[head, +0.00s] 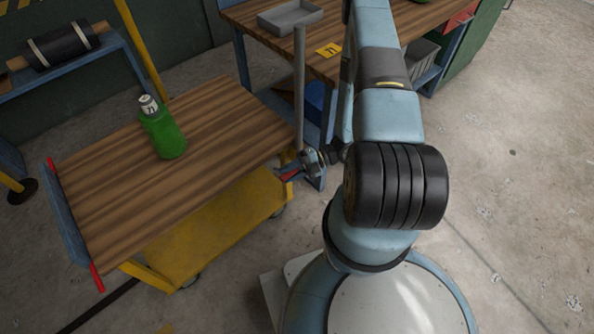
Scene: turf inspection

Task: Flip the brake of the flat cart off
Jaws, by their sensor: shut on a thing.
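The flat cart (215,112) stands left of me, with a wooden top, a yellow lower deck and small casters. My gripper (309,160) is at this corner and looks shut on the red lever's end. The fingertips are small and partly hidden, so the exact hold is hard to see. I cannot tell the lever's brake setting.
A green bottle (163,130) stands on the cart top. A grey post (299,90) rises beside my gripper. A wooden workbench (420,14) with a grey tray (290,15) is behind. A blue rack (75,68) holds a dark roll at left. Floor at right is clear.

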